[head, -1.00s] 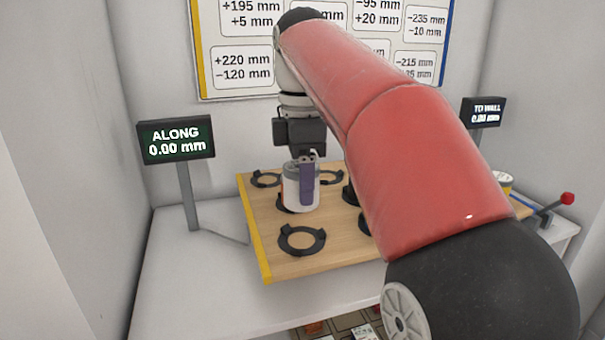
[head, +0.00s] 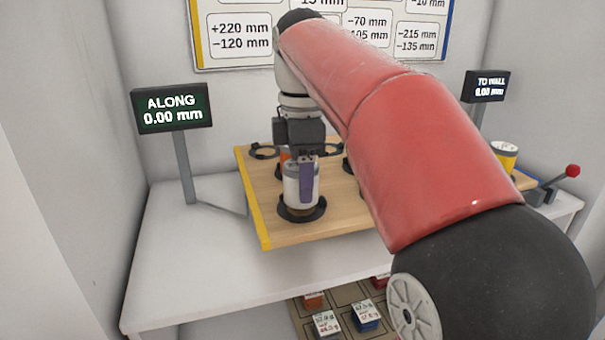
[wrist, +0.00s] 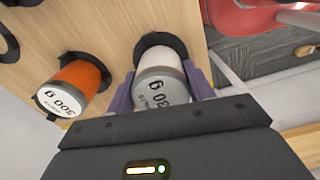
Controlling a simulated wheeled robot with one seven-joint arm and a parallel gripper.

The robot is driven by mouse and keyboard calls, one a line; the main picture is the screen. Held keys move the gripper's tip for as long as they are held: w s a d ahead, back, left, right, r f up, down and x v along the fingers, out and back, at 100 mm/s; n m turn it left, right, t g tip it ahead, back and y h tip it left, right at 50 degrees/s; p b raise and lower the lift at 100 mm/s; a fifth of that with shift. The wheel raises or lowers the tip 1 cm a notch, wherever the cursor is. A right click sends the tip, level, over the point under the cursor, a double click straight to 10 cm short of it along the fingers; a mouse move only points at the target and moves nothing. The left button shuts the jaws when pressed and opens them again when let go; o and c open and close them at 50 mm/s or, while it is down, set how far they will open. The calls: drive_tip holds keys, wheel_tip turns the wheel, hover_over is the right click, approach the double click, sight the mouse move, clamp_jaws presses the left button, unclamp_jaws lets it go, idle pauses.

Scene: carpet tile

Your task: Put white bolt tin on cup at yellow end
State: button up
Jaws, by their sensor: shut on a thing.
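The white bolt tin (head: 291,187) is upright between the fingers of my gripper (head: 305,180). In the wrist view the tin (wrist: 160,88) has a pale body and a grey lid end marked 300 g, with a purple finger on each side. Its base is at the black ring cup (head: 302,211) nearest the yellow edge at the front of the wooden board (head: 262,222). The cup also shows behind the tin in the wrist view (wrist: 178,43). I cannot tell whether the base rests in the cup or hangs just above it.
An orange tin (wrist: 80,78) marked 300 g stands in a neighbouring cup, close to my gripper. A yellow tin (head: 503,160) stands at the board's right. A red-knobbed lever (head: 572,171) is beyond it. Small boxes (head: 364,318) lie below the table. My arm hides the board's middle.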

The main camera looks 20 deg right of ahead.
drive_tip(key=shift+f+b, duration=0.45)
drive_tip(key=shift+f, duration=0.25)
drive_tip(key=o, duration=1.2)
wheel_tip(320, 180, up, 8)
drive_tip(key=p, duration=0.2)
drive_tip(key=shift+f+p, duration=0.1)
drive_tip(key=shift+p, duration=0.2)
